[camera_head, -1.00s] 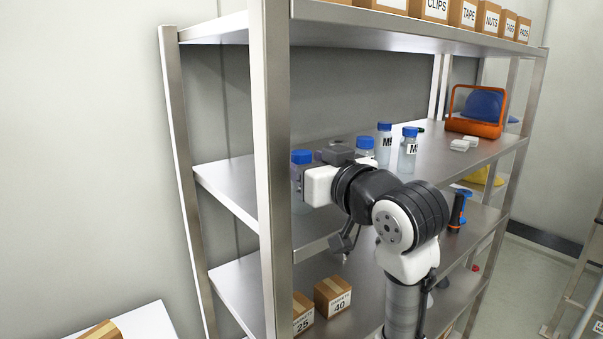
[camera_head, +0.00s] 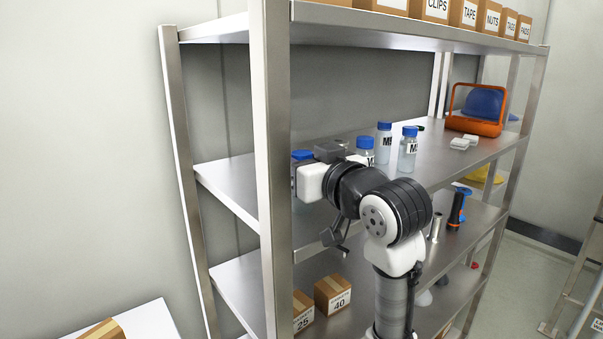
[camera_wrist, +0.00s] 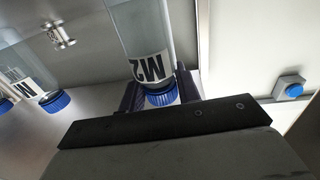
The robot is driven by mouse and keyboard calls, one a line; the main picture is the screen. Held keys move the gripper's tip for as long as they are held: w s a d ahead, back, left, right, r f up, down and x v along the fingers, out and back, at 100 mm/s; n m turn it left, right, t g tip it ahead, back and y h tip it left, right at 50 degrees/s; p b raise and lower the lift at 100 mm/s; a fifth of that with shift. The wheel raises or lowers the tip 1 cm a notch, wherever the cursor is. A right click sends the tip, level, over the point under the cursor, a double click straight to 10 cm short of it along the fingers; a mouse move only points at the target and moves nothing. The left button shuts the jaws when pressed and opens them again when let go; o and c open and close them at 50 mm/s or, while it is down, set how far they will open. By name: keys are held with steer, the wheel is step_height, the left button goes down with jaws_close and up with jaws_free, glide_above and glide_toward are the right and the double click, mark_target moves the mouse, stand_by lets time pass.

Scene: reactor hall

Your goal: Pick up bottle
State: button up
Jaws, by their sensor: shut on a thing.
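A clear bottle with a blue cap and a white label reading M2 (camera_wrist: 143,38) stands between the fingers of my gripper (camera_wrist: 160,92) in the wrist view, which looks upside down. My gripper is shut on the bottle near its cap end. In the head view, the bottle's blue cap (camera_head: 302,155) shows at the shelf's left end, just behind the front post. The post and my wrist hide most of the bottle's body and my fingers there. I cannot tell whether its base touches the shelf.
Other blue-capped bottles (camera_head: 408,148) stand to the right on the same metal shelf (camera_head: 450,160). The front post (camera_head: 272,130) is close beside my gripper. An upper shelf (camera_head: 400,30) with boxes hangs above. An orange carrier (camera_head: 474,125) stands farther right.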

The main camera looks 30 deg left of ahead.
steer(key=shift+r, duration=0.1)
step_height(320, 180, up, 10)
steer(key=shift+f+b, duration=0.1)
steer(key=shift+b, duration=1.05)
